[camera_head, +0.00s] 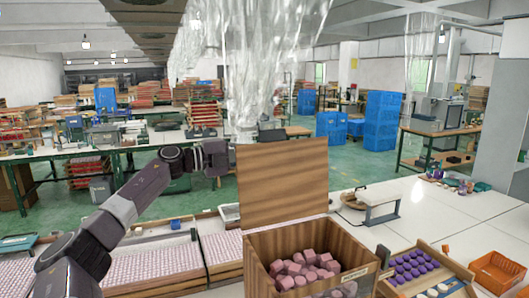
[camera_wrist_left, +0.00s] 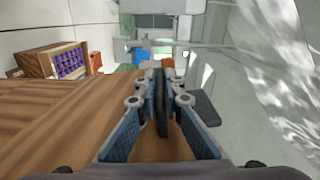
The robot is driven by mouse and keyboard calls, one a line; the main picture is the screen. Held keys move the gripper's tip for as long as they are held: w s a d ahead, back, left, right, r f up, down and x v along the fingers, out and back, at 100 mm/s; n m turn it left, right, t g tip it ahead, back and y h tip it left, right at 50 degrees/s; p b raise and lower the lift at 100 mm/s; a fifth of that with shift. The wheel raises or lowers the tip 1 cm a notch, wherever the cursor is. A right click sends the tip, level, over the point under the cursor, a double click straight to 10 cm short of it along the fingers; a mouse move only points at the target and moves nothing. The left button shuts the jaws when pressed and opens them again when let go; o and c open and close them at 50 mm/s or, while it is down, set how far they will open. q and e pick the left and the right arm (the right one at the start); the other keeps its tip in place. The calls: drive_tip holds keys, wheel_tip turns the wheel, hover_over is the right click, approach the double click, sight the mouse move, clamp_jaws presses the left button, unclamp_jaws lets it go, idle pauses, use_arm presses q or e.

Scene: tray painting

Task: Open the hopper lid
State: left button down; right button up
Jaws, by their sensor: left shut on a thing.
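The wooden hopper lid (camera_head: 282,185) stands upright at the back of the wooden hopper (camera_head: 262,262), leaving its top open. Pinkish-purple blocks (camera_head: 305,268) fill the inside. My left gripper (camera_head: 228,158) is at the lid's upper left edge, with its fingertips partly hidden behind the lid. In the left wrist view the fingers (camera_wrist_left: 161,100) are closed on a thin dark piece, which looks like the lid's handle; the wood of the lid (camera_wrist_left: 60,110) fills the left side. My right gripper is not in view.
A wooden tray of purple pieces (camera_head: 408,265) and an orange basket (camera_head: 498,270) stand right of the hopper. Shallow boxes of small pale pieces (camera_head: 155,262) lie to its left. A clear plastic curtain (camera_head: 250,60) hangs behind the lid.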

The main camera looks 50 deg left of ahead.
use_arm(q)
drive_tip(key=c, duration=2)
unclamp_jaws()
drive_tip(key=shift+c, duration=0.2)
drive_tip(key=shift+s+f, duration=0.1)
drive_tip(key=shift+s, duration=0.05)
drive_tip(key=shift+s+a, duration=0.2)
drive_tip(key=shift+s, duration=0.1)
drive_tip(key=v, duration=1.1)
